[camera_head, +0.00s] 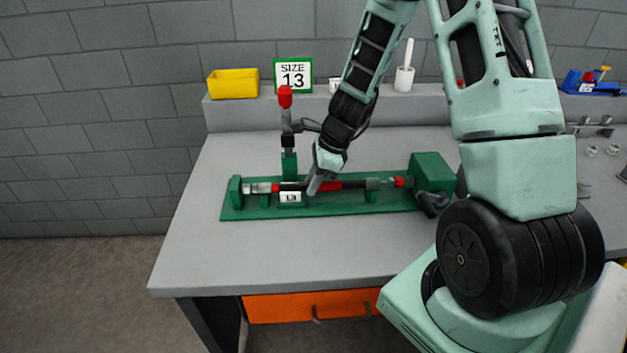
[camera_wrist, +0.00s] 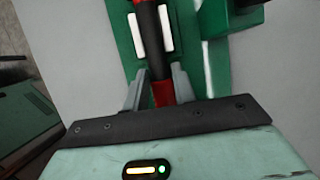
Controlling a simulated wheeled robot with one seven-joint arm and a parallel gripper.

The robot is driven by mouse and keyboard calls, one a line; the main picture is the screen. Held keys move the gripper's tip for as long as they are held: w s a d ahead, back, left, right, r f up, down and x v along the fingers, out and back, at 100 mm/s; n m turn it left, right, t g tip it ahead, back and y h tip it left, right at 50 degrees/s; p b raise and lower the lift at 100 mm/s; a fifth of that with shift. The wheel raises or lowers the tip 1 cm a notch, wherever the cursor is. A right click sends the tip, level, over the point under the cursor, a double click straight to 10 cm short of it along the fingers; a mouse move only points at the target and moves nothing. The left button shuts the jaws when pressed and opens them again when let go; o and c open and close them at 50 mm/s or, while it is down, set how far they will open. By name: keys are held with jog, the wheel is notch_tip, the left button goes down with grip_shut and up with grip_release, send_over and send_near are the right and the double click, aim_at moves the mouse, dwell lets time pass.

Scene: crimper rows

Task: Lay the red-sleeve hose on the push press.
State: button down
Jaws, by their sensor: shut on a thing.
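The push press is a long green bench fixture (camera_head: 340,206) in the head view, with a red-knobbed upright lever at its left half and a green block at its right end. The dark hose with its red sleeve (camera_head: 332,185) lies lengthwise along the fixture, level with its supports. My gripper (camera_head: 318,187) reaches down over the fixture's middle and is shut on the hose. In the wrist view the red sleeve (camera_wrist: 163,94) sits between my two grey fingers (camera_wrist: 158,88). The hose runs on between two pale supports (camera_wrist: 152,32). I cannot tell whether it touches them.
A yellow bin (camera_head: 233,84), a "SIZE 13" sign (camera_head: 293,75) and a white cup (camera_head: 404,80) stand on the back ledge. The grey table front (camera_head: 270,258) is clear.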

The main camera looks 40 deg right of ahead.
jog(key=shift+f, duration=0.15)
jog(key=c, duration=1.1)
grip_release()
jog(key=shift+f, duration=0.1)
jog(key=shift+o, duration=0.2)
jog(key=p+v, duration=0.2)
jog(key=v, duration=1.5)
jog(key=shift+s+p, duration=0.1)
jog(key=shift+p, duration=0.2)
